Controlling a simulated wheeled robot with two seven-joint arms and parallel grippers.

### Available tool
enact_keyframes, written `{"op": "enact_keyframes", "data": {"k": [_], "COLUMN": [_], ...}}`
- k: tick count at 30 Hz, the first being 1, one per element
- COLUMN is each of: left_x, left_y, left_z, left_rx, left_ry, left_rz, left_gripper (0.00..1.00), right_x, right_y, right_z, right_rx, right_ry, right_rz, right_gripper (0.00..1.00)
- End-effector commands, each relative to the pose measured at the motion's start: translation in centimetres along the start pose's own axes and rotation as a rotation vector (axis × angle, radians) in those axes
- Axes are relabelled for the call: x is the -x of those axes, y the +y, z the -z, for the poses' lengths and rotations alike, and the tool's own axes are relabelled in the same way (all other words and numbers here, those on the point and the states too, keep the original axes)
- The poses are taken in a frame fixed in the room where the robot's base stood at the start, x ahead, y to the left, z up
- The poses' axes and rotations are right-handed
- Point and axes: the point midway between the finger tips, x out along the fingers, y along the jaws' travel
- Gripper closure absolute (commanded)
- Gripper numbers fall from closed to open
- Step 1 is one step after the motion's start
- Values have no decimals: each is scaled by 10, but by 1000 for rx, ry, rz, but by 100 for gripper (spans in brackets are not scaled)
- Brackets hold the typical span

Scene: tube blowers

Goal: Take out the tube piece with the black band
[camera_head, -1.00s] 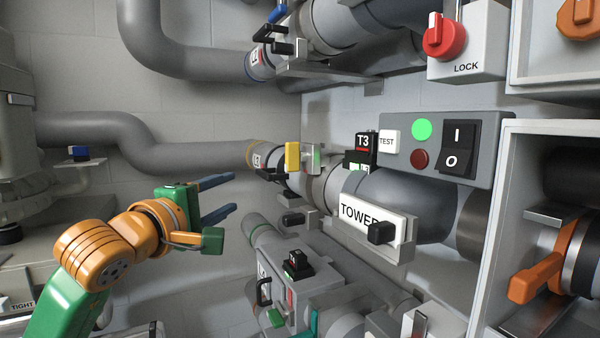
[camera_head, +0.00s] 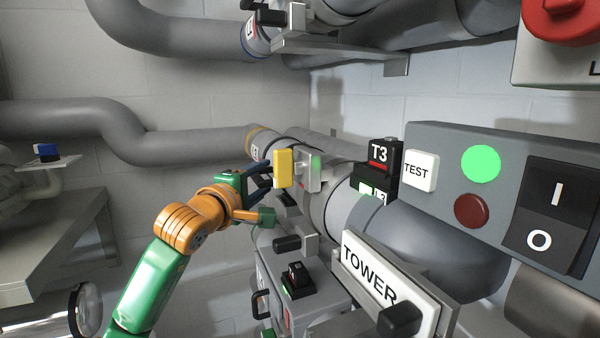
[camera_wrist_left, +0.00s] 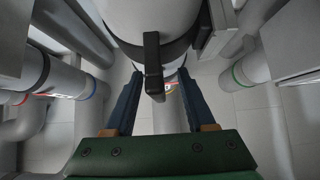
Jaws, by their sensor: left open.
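My left gripper (camera_head: 262,202) is open beside the tube line under the yellow tab (camera_head: 283,168), with its fingers pointing at the line. In the left wrist view its two blue fingers (camera_wrist_left: 156,92) stand apart, below a light tube section (camera_wrist_left: 150,16) with a dark band round its lower end. A black handle (camera_wrist_left: 152,62) hangs from that section, between the finger lines. I see no finger closed on anything. The fingertips partly cover the tube line in the head view, and I cannot tell whether they touch it. My right gripper is not in view.
A control box (camera_head: 440,205) with a green lamp and black switch stands right of the T3 block (camera_head: 380,165). The TOWER plate (camera_head: 385,280) juts out below. A grey pipe (camera_head: 180,147) runs in from the left. Free room lies left of my gripper.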

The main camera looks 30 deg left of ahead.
Motion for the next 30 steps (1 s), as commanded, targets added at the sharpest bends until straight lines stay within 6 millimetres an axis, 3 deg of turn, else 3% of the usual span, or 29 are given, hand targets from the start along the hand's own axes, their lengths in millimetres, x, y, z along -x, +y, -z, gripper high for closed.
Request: {"op": "enact_keyframes", "data": {"k": [1, 7, 30], "left_x": [0, 0, 0], "left_y": [0, 0, 0], "left_z": [0, 0, 0], "left_rx": [0, 1, 1], "left_ry": [0, 0, 0], "left_rz": [-1, 0, 0], "left_gripper": [45, 99, 100], "right_x": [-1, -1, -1], "right_y": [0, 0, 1], "right_z": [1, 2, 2], "right_rx": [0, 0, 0], "right_ry": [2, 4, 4], "right_rz": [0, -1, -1], "right_gripper": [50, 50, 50]}}
